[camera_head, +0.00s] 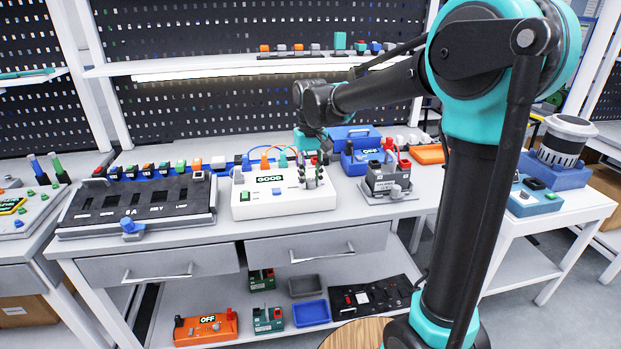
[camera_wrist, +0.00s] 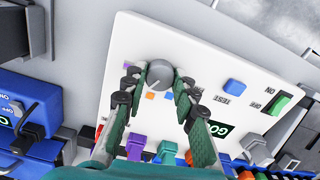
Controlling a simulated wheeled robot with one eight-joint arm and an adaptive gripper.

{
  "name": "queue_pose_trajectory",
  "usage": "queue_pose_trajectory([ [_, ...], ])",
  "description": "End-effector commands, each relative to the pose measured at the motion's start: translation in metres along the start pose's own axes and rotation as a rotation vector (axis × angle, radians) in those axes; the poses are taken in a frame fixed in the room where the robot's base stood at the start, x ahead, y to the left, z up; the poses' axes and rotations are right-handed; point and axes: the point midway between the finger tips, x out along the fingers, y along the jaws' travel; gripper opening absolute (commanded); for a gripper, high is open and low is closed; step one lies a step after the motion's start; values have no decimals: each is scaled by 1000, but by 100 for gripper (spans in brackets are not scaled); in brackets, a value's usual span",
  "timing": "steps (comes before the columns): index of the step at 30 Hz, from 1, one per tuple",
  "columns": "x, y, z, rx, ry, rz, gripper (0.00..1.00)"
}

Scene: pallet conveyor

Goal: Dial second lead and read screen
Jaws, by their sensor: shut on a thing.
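The white tester box (camera_head: 270,207) stands on the bench, and its panel (camera_wrist: 205,65) fills much of the wrist view. Its dark screen (camera_head: 266,179) reads "GOOD" in the head view; in the wrist view my finger partly covers the screen (camera_wrist: 221,130). A round grey dial (camera_wrist: 160,74) sits on the panel. My gripper (camera_wrist: 157,82) is shut on this dial, one finger on each side. In the head view my gripper (camera_head: 316,172) is at the box's right end. Coloured plugs, including a purple one (camera_wrist: 135,146), line one edge, with an orange lead (camera_head: 265,153) looping above.
A blue TEST button (camera_wrist: 234,86) and a green switch (camera_wrist: 282,104) are on the same panel. A grey device with red knobs (camera_head: 388,181) stands close on the right. A black slotted tray (camera_head: 140,205) lies on the left. Drawers (camera_head: 318,246) are below.

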Motion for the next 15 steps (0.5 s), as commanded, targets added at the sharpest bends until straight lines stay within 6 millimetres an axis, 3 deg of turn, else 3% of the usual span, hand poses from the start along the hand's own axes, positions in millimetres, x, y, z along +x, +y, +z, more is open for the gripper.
queue_pose_trajectory([
  [15,0,0,-1,203,1,0,0],
])
